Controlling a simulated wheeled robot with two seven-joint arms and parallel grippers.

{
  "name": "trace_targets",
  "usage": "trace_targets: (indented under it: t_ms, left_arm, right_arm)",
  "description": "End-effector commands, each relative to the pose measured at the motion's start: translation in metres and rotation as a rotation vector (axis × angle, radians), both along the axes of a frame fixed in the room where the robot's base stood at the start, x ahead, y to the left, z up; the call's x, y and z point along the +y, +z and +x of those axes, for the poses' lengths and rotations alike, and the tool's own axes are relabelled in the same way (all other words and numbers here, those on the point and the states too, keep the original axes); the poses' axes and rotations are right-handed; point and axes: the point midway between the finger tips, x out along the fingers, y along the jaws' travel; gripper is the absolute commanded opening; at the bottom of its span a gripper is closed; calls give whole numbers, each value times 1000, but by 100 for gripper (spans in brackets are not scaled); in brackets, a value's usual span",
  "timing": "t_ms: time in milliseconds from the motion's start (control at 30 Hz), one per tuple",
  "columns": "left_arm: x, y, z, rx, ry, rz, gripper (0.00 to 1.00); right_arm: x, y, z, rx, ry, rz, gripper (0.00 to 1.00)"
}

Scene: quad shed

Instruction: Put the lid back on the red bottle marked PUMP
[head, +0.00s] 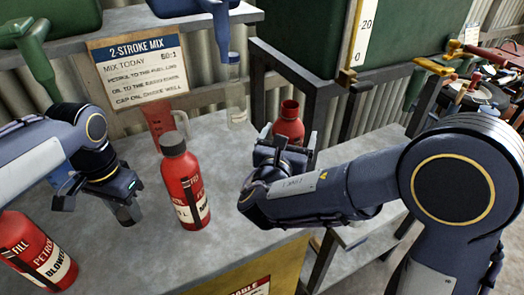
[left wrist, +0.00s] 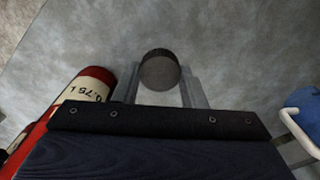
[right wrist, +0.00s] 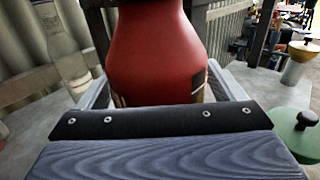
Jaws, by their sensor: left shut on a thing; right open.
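An open-necked red bottle (head: 288,122) stands at the back right of the bench, partly hidden behind my right gripper. Its label is not readable, so I cannot see the word PUMP. My right gripper (head: 283,145) is open, with its fingers on either side of this bottle; in the right wrist view the red body (right wrist: 157,55) fills the gap. My left gripper (head: 127,212) is shut on a round dark grey lid (left wrist: 160,70), low over the bench at the left. The lid is hard to make out in the head view.
A capped red bottle (head: 184,185) stands mid-bench between my grippers. Another red bottle (head: 36,252), marked BLOWER, stands front left. A red jug (head: 162,120) and a clear bottle (head: 237,100) stand at the back, near a 2-stroke mix sign (head: 138,68). The front middle of the bench is clear.

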Motion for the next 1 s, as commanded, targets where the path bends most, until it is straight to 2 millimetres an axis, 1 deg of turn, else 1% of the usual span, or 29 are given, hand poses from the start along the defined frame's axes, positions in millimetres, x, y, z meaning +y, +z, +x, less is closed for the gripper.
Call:
trace_targets:
  t_ms: [267, 367, 700, 800, 833, 867, 1000]
  left_arm:
    - [0, 0, 0, 0, 0, 0, 14]
    - [0, 0, 0, 0, 0, 0, 14]
    - [0, 0, 0, 0, 0, 0, 14]
    - [0, 0, 0, 0, 0, 0, 14]
    - [0, 0, 0, 0, 0, 0, 14]
    - [0, 0, 0, 0, 0, 0, 14]
    - [0, 0, 0, 0, 0, 0, 14]
  right_arm:
    - [0, 0, 0, 0, 0, -1, 88]
    - [0, 0, 0, 0, 0, -1, 77]
    - [0, 0, 0, 0, 0, -1, 32]
    - [0, 0, 0, 0, 0, -1, 20]
    - [0, 1, 0, -3, 0, 0, 20]
    - [0, 1, 0, -3, 0, 0, 14]
    - [0, 1, 0, -3, 0, 0, 14]
